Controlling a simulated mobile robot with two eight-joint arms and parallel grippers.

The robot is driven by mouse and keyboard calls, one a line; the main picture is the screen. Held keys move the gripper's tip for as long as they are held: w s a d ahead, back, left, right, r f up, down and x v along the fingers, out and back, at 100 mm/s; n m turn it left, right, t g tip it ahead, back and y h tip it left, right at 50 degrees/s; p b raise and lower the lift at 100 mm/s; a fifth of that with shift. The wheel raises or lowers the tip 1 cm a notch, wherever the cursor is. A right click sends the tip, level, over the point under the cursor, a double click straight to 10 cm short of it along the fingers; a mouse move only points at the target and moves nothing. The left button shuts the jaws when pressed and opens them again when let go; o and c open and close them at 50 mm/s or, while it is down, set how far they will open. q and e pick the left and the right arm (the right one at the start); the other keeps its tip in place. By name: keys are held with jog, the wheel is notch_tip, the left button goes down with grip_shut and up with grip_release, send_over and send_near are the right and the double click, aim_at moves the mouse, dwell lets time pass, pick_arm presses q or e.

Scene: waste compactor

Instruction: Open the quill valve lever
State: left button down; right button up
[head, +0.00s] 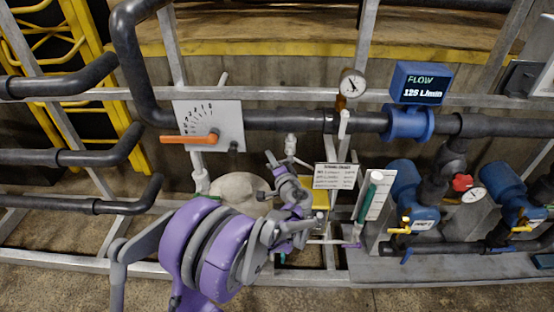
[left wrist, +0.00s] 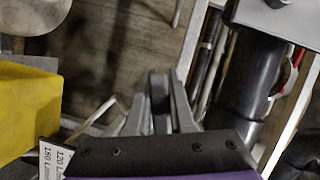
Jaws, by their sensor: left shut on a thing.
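A small silver valve (head: 291,146) stands upright just below the long dark pipe in the head view. I take it as the quill valve; its short lever is mostly hidden by my gripper. My left gripper (head: 271,160) is at this valve, on its left and lower side, with its purple-and-grey wrist below. In the left wrist view its grey fingers (left wrist: 160,98) are close together. They are shut on the lever, though the contact itself is hard to see. My right gripper is not in view.
A plate with a scale and an orange lever (head: 190,138) is to the left. A sign (head: 335,176), a yellow box (left wrist: 28,105) and a column with a green part (head: 366,198) stand close by. Blue pumps (head: 412,195) and a flow display (head: 421,83) are to the right.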

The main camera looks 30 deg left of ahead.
pick_arm(q)
jog(key=w+d+f+n+t+h+p, duration=0.1)
jog(key=w+d+f+n+h, duration=0.2)
jog(key=n, duration=0.7)
jog(key=shift+d+f+h, duration=0.6)
jog(key=shift+d+h, duration=0.45)
jog(key=shift+h, duration=0.55)
jog(key=shift+w+t, duration=0.1)
jog(key=shift+t, duration=0.2)
jog(key=c, duration=0.8)
grip_release()
jog(key=shift+d, duration=0.1)
jog(key=v, duration=1)
jog(key=shift+s+d+r, duration=0.15)
jog(key=shift+s+r, duration=0.05)
jog(key=shift+s, duration=0.15)
